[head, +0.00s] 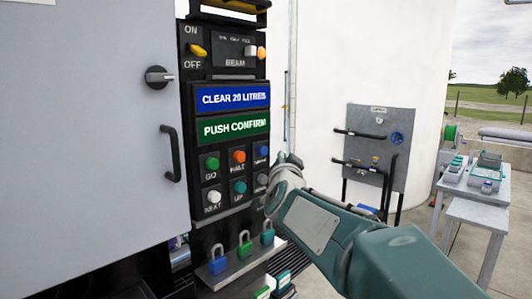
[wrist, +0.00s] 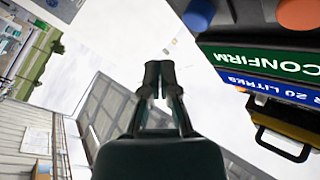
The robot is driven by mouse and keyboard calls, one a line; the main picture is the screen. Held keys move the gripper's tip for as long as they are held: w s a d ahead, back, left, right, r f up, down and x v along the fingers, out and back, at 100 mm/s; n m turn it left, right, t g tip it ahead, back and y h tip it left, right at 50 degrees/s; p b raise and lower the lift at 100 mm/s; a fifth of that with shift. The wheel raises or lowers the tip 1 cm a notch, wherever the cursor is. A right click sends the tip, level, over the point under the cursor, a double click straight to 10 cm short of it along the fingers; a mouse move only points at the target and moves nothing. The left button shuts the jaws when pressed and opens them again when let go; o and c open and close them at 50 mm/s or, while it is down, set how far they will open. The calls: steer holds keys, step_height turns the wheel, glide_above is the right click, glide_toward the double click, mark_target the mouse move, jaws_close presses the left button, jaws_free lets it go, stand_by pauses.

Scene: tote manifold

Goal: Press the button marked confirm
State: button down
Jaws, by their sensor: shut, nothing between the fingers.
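A black control panel carries a green display (head: 235,127) reading "PUSH CONFIRM" and a blue display (head: 234,97) reading "CLEAR 20 LITRES". Below them are a green button (head: 212,163) marked GO, an orange button (head: 239,156) marked HALT, a white button (head: 213,197) marked NEXT and a teal button (head: 240,187) marked UP. A blue button (head: 262,152) and a grey button (head: 262,179) are in the right column; their labels are too small to read. My gripper (head: 291,160) is shut and empty, just right of that column. In the wrist view its fingers (wrist: 159,72) are together, apart from the panel.
A grey cabinet door (head: 80,130) with a black handle (head: 170,153) stands left. Several padlocks, one blue (head: 218,259), hang below the buttons. Yellow and orange switches sit above the displays. A pipe board (head: 376,150) and benches (head: 486,210) stand behind, right.

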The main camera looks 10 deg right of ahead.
mark_target(264, 151)
steer(key=shift+w+a, duration=0.4)
steer(key=shift+w, duration=0.2)
steer(key=shift+w+a, duration=0.35)
steer(key=shift+w, duration=0.25)
steer(key=shift+a, duration=0.1)
steer(key=shift+a, duration=0.25)
steer(key=shift+d, duration=0.25)
steer(key=shift+w+a+r, duration=0.1)
steer(key=shift+w+a, duration=0.55)
steer(key=shift+w, duration=0.1)
stand_by(0.9)
stand_by(0.4)
steer(key=shift+s+d, duration=0.6)
steer(key=shift+s, duration=0.25)
